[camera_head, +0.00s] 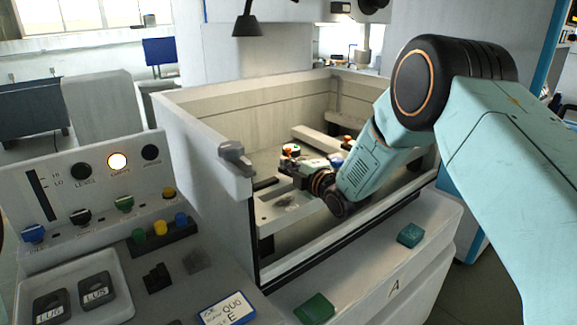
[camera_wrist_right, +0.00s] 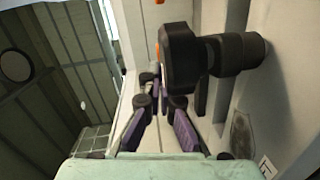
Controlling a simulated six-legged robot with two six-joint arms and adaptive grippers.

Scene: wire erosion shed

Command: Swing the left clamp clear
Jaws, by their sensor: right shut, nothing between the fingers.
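My right arm reaches over the tank's front wall. Its gripper (camera_head: 293,166) is down inside the tank, beside the left clamp (camera_head: 291,150), which has an orange-red top. In the right wrist view the gripper's purple-sided fingers (camera_wrist_right: 156,74) are together with nothing between them. A black clamp body (camera_wrist_right: 182,60) with a round black cylinder stands close to the right of the fingertips; I cannot tell whether they touch. A bit of orange shows beyond them. The clamp's lower part is hidden behind my gripper in the head view. My left gripper is not in view.
The tank (camera_head: 200,125) has raised walls, with a grey latch (camera_head: 236,158) on its left corner. A second red-topped clamp (camera_head: 347,139) sits farther right inside. A control panel (camera_head: 95,185) and a tray (camera_head: 122,290) stand at left. Green blocks (camera_head: 315,308) lie on the front ledge.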

